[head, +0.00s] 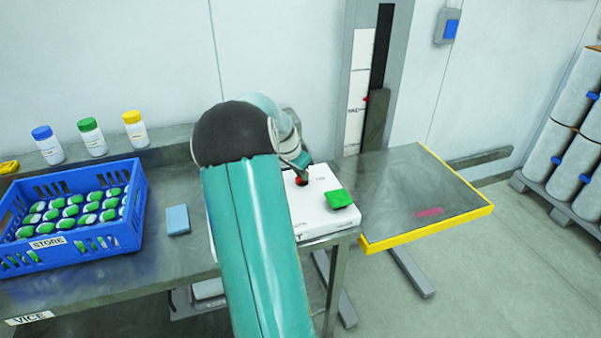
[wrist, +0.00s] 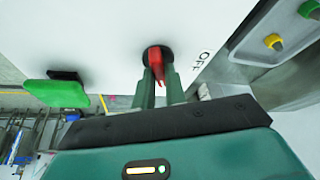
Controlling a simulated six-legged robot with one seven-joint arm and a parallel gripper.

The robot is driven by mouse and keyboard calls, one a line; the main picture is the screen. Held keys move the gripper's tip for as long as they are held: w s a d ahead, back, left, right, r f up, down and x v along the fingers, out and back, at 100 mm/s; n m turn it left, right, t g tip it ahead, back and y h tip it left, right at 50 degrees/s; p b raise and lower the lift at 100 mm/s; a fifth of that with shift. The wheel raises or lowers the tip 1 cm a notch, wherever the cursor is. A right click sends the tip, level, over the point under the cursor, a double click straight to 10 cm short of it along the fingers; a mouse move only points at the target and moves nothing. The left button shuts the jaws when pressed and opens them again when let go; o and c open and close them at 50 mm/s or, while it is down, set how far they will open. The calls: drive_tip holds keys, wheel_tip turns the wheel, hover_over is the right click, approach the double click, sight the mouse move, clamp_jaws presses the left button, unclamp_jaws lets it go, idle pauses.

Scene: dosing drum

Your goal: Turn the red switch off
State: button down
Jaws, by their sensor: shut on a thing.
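The red switch (wrist: 155,58) sits in a dark round recess on a white box (head: 322,216). In the wrist view the fingers of my gripper (wrist: 160,88) stand on either side of the switch's red handle and are shut on it. The word OFF is printed on the box to the right of the switch in that view. In the head view a little of the red switch (head: 302,181) shows below my gripper (head: 301,165), and my arm covers the left part of the box. I cannot tell which setting the switch points to.
A green square piece (head: 340,199) is on the box, right of the switch. A yellow-edged platform (head: 440,190) lies to the right. A blue crate (head: 75,255) of green-capped items, a blue block (head: 178,220) and several capped bottles stand left.

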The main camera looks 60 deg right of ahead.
drive_tip(key=n, duration=0.2)
drive_tip(key=n+t, duration=0.1)
drive_tip(key=n, duration=0.1)
drive_tip(key=n+t, duration=0.1)
drive_tip(key=n, duration=0.1)
drive_tip(key=shift+s, duration=0.25)
drive_tip(key=n, duration=0.2)
drive_tip(key=n+t, duration=0.1)
drive_tip(key=shift+s+d+n+t+y, duration=0.1)
drive_tip(key=shift+n+t+y, duration=0.2)
drive_tip(key=shift+n, duration=0.1)
drive_tip(key=shift+n+t+y, duration=0.3)
drive_tip(key=shift+n+t, duration=0.2)
drive_tip(key=shift+n, duration=1)
drive_tip(key=c, duration=1.4)
unclamp_jaws()
drive_tip(key=shift+c, duration=0.2)
drive_tip(key=v, duration=1.3)
drive_tip(key=shift+r, duration=0.4)
